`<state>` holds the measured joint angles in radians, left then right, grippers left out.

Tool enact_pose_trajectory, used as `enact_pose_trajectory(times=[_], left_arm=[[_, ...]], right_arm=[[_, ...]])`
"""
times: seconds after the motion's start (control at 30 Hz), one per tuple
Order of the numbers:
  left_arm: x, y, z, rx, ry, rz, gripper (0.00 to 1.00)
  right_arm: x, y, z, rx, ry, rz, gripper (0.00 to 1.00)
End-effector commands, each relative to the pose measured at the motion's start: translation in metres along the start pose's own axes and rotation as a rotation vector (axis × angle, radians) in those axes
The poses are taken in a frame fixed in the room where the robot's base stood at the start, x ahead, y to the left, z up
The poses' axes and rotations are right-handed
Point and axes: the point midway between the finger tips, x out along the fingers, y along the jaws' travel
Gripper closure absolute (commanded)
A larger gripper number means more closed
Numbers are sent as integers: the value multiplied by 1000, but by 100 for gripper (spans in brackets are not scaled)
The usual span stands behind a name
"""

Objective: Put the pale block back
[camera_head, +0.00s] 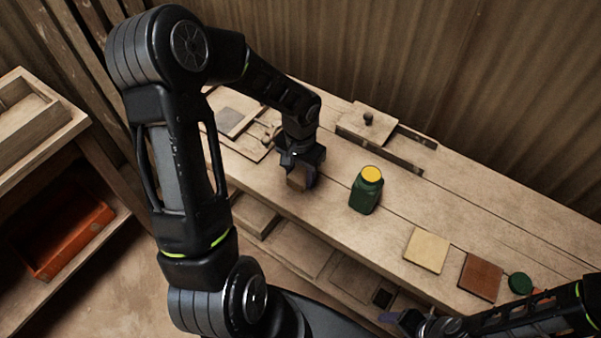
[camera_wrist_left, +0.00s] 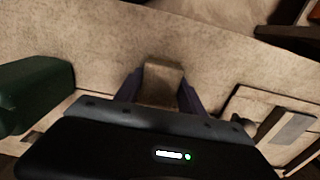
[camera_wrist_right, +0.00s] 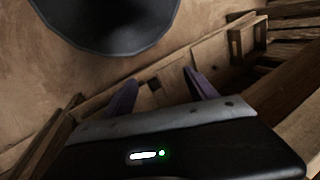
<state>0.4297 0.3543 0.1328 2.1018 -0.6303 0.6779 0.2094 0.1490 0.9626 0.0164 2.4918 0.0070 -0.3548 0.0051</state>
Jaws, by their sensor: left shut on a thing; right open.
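My left gripper (camera_head: 300,176) is shut on a small tan wooden block (camera_head: 297,180) over the bench, left of the green jar. The block (camera_wrist_left: 161,85) shows between the fingers in the left wrist view (camera_wrist_left: 160,92). Whether it touches the bench top is hard to tell. My right gripper (camera_wrist_right: 163,92) is open and empty in the right wrist view, over the shelf area at the bench's front. In the head view my right gripper (camera_head: 405,318) is partly seen at the bottom edge.
A green jar with a yellow lid (camera_head: 366,190) stands mid-bench. A pale tile (camera_head: 426,250), a red-brown tile (camera_head: 480,277) and a green disc (camera_head: 520,283) lie to the right. A knobbed wooden slide (camera_head: 366,125) is behind. An orange tray (camera_head: 70,243) sits on the left shelf.

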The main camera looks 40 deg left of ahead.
Motion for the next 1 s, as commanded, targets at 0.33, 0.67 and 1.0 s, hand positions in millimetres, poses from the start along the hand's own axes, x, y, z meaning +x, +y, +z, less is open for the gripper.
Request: enact_pose_trajectory(times=[0.33,0.67,1.0], left_arm=[[2,0,0,0,0,0,32],[-4,0,0,0,0,0,32],[-55,-1,-2,-2,7,-3,32]], right_arm=[[1,0,0,-1,1,-1,34],[-3,-1,0,0,0,0,34],[2,0,0,0,1,-1,34]])
